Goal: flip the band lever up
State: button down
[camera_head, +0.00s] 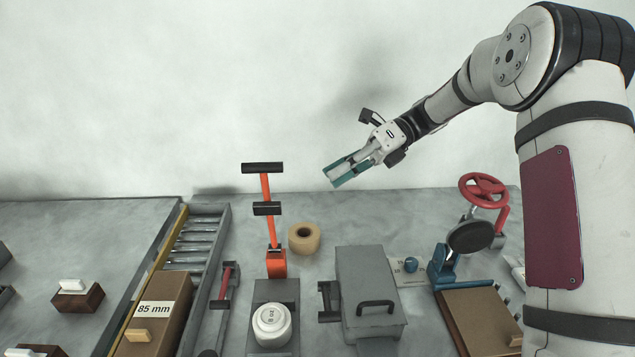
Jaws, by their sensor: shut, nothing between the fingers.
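No part is marked as the band lever, so I cannot tell for sure which one it is. One candidate is an upright orange lever (265,188) with black crossbars, rising from an orange block at the back of the bench. Another is a low red-handled lever (225,284) lying along a grey holder to its left. My gripper (333,178) is in the air, to the right of the orange lever and above the back of the bench. Its teal fingers are shut with nothing between them, apart from every object.
A tan tape roll (304,238), a white round dial (272,325) and a grey lidded box (368,290) stand below my gripper. A brown box (155,318) labelled 85 mm stands by rollers at left.

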jog(key=shift+v, duration=1)
jog(key=shift+f, duration=0.15)
jog(key=s+r+n+t+h, duration=0.2)
jog(key=s+n+h, duration=0.2)
jog(key=s+n, duration=0.3)
jog(key=s+r+n+t+h, duration=0.2)
jog(key=s+r+n+h, duration=0.15)
jog(key=s, duration=0.55)
jog(key=s+d+f+n+t+h, duration=0.3)
jog(key=s+d+n+t+h, duration=0.2)
jog(key=s+n, duration=0.8)
jog(key=d+t, duration=0.1)
jog(key=d, duration=0.2)
jog(key=shift+s+d+n, duration=0.15)
jog(key=shift+d+n, duration=0.1)
jog(key=shift+n, duration=0.1)
